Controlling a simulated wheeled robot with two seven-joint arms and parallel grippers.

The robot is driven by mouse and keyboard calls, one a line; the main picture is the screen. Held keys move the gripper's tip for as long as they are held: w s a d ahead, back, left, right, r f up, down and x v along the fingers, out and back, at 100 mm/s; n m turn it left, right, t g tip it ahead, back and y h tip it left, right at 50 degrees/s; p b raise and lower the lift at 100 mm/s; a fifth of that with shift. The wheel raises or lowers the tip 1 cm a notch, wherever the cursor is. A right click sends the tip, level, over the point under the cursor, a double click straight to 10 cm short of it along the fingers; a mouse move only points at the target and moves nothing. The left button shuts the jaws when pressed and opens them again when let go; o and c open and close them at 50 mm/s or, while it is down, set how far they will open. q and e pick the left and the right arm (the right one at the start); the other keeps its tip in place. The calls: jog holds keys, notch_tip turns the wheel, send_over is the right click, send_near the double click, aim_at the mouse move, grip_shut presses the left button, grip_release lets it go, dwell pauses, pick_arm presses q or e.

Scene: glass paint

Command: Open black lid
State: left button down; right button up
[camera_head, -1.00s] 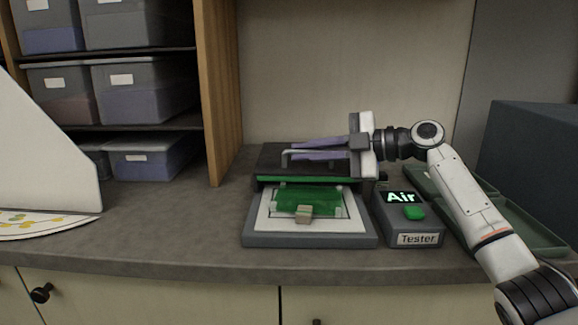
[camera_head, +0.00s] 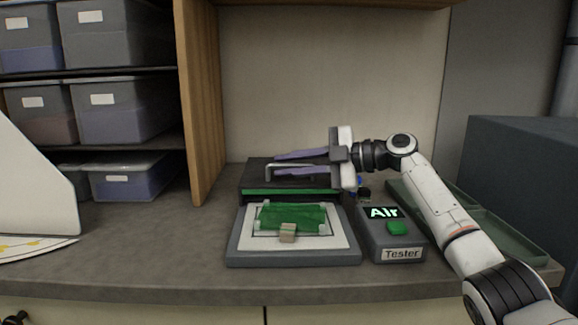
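The black lid (camera_head: 252,174) is on the flat device at the back of the counter, with a green strip along its front edge. A thin metal handle (camera_head: 268,170) stands on top of it. My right gripper (camera_head: 275,165) reaches in from the right, its two long purplish fingers pointing left over the lid. The fingers are apart, one behind the other, with the handle close to them. Whether they touch the handle I cannot tell. My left gripper is out of view.
In front of the lid is a grey tray (camera_head: 237,250) with a white sheet, a green plate (camera_head: 290,215) and a small tan block (camera_head: 288,233). A Tester box (camera_head: 398,242) reading "Air" stands to the right, beside a green tray (camera_head: 500,232).

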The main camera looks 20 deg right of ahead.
jog(key=shift+s+d, duration=0.1)
jog(key=b+v, duration=0.1)
jog(key=v, duration=0.9)
